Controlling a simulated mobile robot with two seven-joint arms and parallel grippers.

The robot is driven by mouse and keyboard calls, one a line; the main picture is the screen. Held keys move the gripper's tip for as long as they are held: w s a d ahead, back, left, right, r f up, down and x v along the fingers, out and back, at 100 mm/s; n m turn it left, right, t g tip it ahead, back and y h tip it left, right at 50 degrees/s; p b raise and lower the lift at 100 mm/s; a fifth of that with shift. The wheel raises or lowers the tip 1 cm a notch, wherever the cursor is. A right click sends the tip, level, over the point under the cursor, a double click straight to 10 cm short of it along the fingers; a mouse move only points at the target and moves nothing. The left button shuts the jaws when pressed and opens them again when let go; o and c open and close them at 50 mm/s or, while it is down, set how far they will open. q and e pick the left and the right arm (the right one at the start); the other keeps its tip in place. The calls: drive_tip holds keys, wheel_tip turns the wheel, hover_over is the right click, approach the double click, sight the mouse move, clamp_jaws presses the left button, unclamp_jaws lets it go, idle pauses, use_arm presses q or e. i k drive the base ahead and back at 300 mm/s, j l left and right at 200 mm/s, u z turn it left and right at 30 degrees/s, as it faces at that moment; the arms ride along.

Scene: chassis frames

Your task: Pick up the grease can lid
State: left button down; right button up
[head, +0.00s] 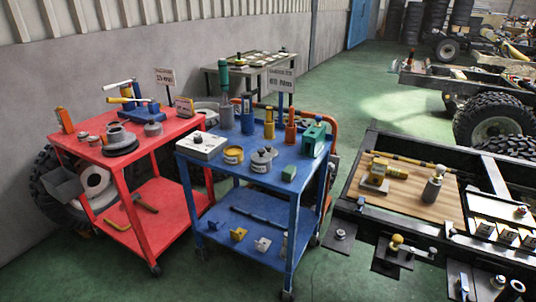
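Neither of my grippers is in the head view. On the front of the blue cart's top (215,170) stand a short yellow labelled can (233,156) and, just to its right, a short grey can (261,162). The grey can has a small raised part on or behind its top, possibly a lid; it is too small to tell. I cannot tell for sure which of these is the grease can.
A white box with knobs (203,146), a green block (289,173), bottles and a sign (281,80) crowd the blue cart. A red cart (165,138) with tools stands left. A chassis frame (405,226) is at right. Green floor (345,90) lies open behind.

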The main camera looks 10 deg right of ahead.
sight(269, 149)
drive_tip(key=i+j+z, duration=0.45)
drive_tip(key=i+j, duration=0.55)
drive_tip(key=j, duration=0.15)
